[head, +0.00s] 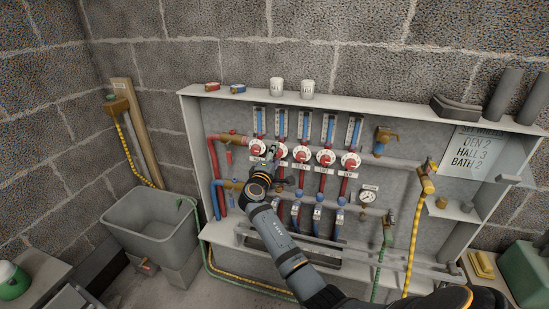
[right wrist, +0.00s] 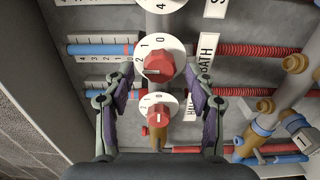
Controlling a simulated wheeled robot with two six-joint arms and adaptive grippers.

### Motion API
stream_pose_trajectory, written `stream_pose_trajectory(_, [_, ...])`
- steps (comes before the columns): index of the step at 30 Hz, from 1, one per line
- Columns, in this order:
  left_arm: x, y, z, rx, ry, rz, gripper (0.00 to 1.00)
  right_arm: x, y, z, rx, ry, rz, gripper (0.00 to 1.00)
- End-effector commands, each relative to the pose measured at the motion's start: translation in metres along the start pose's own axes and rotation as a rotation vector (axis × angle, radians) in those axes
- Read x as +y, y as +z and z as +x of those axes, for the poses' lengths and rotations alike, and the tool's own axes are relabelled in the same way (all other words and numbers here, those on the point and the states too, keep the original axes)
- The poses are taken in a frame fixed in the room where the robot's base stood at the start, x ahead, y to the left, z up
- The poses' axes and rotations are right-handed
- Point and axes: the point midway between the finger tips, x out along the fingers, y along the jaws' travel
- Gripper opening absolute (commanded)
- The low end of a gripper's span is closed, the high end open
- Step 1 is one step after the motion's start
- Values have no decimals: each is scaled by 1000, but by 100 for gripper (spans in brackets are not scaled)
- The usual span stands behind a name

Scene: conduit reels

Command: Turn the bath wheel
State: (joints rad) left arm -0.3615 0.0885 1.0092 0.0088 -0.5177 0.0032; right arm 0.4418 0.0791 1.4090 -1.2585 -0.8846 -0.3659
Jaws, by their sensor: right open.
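The bath wheel (right wrist: 158,65) is a red knob on a white numbered disc. The BATH label (right wrist: 207,52) stands beside it in the right wrist view. My right gripper (right wrist: 160,76) is open, with one finger on each side of the view. The wheel shows between and just past the fingertips; I see no grip on it. A smaller-looking red knob (right wrist: 157,117) with a partly hidden label shows lower between the fingers. My left gripper is out of view.
The grey panel (head: 228,122) has upright gauges above the wheels and blue valves (head: 318,213) below. A card (head: 467,152) reads HALL 3 and BATH 2. Cups and small boxes stand on the top ledge (head: 350,101). A grey basin (head: 152,222) is at left.

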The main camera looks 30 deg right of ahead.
Motion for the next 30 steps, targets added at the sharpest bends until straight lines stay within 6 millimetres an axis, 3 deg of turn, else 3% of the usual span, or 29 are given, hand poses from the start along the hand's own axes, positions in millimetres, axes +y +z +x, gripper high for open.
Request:
stream_pose_trajectory(13, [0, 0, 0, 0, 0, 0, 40, -2, 0, -69, 1, -3, 1, 56])
stream_pose_trajectory(30, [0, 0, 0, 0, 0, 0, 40, -2, 0, -74, 1, -3, -1, 56])
